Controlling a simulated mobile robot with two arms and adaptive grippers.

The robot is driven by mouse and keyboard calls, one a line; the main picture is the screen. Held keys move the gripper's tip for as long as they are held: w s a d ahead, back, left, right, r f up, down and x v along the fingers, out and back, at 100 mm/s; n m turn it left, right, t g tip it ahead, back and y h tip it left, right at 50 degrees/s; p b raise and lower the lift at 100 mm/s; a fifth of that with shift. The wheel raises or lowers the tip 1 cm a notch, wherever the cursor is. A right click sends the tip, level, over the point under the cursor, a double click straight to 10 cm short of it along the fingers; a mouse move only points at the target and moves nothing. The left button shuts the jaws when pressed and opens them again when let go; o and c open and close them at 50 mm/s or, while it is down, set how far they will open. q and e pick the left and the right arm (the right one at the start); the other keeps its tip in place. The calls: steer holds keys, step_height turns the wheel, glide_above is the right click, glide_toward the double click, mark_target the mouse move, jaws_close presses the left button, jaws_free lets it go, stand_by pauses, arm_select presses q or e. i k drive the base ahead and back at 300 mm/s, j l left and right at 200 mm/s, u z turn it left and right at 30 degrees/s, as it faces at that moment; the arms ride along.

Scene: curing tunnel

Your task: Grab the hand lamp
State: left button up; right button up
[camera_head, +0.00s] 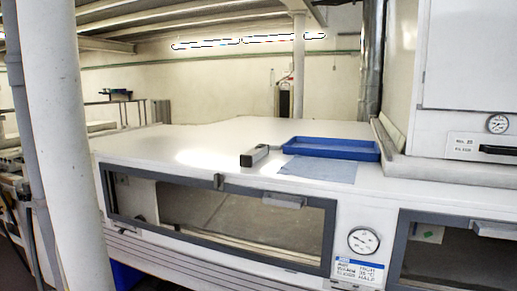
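A small elongated block (254,156), grey on top with a dark end, lies on the white top of the cabinet (190,147), near its front edge. It may be the hand lamp, but it is too small to tell for sure. It sits just left of a blue cloth and a blue tray, with nothing on top of it. Neither of my grippers shows in the head view.
The blue tray (335,148) and blue cloth (319,169) lie on the cabinet top. A taller white unit (468,55) stands at right. A white column (62,130) rises at left. The cabinet front has windows and a dial (363,241). The top's left part is clear.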

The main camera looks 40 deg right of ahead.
mark_target(249, 159)
steer(key=z, duration=1.3)
steer(key=i+z, duration=0.45)
steer(key=z, duration=0.15)
